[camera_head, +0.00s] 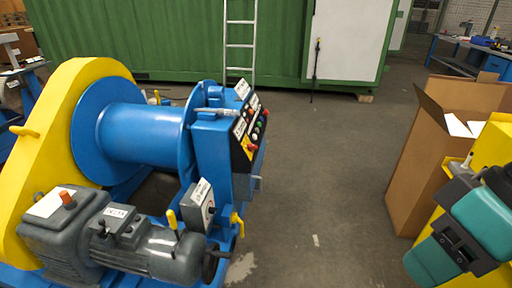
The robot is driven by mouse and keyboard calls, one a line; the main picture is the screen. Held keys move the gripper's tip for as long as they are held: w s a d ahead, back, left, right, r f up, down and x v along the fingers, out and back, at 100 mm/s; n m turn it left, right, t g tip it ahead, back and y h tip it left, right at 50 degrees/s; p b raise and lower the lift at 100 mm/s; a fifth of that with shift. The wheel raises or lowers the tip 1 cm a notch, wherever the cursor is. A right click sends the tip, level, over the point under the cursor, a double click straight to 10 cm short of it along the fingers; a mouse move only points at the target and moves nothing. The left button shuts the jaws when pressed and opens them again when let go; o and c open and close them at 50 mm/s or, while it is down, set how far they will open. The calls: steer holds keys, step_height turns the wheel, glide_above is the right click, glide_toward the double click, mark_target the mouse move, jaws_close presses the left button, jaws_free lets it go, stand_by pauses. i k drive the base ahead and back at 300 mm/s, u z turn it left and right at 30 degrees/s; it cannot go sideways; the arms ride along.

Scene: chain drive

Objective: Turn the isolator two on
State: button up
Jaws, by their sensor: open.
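A blue winch-like machine with a blue drum (150,135) and a yellow guard (50,150) stands at the left. A grey switch box (202,207) with a white label and a dark knob is fixed at its front. A sloping control panel (250,130) with white labels and several coloured buttons is on the blue cabinet above. The labels are too small to read, so I cannot tell which part is isolator two or how any switch is set. My gripper's fingers are not visible.
Yellow levers (237,222) stick out near the switch box. A grey motor (140,248) lies in front of the drum. An open cardboard box (420,150) stands at the right. The grey floor (320,170) between machine and box is clear. A ladder (239,50) leans at a green container (140,40).

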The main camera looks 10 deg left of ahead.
mark_target(251, 146)
steer(key=u, duration=0.15)
steer(key=i, duration=2.3)
